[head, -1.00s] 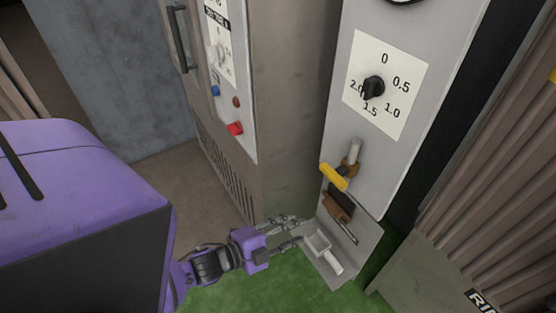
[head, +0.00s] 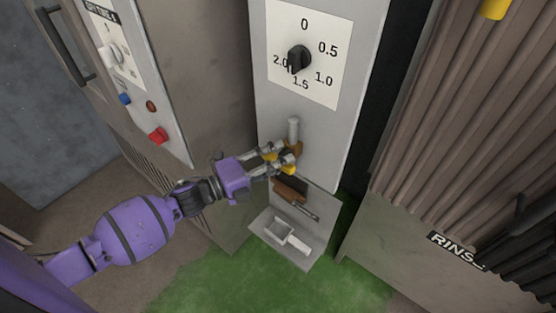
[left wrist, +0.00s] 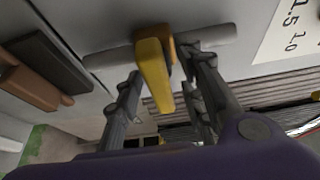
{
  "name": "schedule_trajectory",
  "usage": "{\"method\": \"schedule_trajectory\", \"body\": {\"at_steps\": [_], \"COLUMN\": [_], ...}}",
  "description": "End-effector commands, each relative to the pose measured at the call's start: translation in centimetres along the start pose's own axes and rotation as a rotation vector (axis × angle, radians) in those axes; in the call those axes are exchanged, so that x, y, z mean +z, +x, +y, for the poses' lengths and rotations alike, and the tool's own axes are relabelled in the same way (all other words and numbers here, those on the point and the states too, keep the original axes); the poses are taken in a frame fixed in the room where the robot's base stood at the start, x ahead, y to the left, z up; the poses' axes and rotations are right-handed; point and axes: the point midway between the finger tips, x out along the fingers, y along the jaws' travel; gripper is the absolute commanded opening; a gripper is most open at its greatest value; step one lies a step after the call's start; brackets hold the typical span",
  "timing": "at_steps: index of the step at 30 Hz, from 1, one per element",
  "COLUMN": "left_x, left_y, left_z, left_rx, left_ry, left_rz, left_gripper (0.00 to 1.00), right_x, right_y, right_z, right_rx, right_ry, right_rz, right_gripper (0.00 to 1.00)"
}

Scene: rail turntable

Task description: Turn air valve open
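The air valve has a yellow handle (left wrist: 155,75) on a brass body and a grey pipe (head: 293,130), mounted on the light grey panel below a numbered dial (head: 298,60). My left gripper (head: 280,158) is at the valve, its fingers covering much of the handle in the head view. In the left wrist view the fingers of my left gripper (left wrist: 160,85) are apart, one on each side of the yellow handle, with a gap on the left side. The handle sticks out toward my palm. My right gripper is not in view.
A cabinet with a red button (head: 157,135) stands to the left. A ribbed unit labelled RINSE (head: 457,250) stands to the right. Green floor lies below.

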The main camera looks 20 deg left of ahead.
Motion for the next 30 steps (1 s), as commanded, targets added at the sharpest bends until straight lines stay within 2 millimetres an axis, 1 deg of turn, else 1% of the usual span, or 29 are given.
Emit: {"method": "schedule_trajectory", "body": {"at_steps": [7, 8, 15, 16, 23, 30], "left_x": [-0.03, -0.03, -0.02, -0.02, -0.01, 0.0], "left_y": [0.13, 0.12, 0.11, 0.11, 0.11, 0.09], "left_z": [0.06, 0.06, 0.04, 0.03, 0.04, 0.18], "left_rx": [0.001, 0.001, 0.0, 0.0, -0.007, -0.046], "left_ry": [-0.001, -0.001, -0.001, -0.001, -0.017, -0.114], "left_rz": [0.0, 0.0, 0.0, 0.0, 0.0, -0.001], "left_gripper": [0.36, 0.33, 0.02, 0.0, 0.0, 0.0], "right_x": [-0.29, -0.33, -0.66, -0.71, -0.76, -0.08], "right_y": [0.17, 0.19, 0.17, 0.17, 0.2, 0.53], "right_z": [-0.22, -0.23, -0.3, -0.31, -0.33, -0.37], "right_rx": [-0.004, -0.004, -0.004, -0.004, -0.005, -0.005], "right_ry": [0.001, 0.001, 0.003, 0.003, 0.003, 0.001], "right_rz": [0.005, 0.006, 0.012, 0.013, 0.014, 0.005], "right_gripper": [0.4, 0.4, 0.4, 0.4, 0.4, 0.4]}}
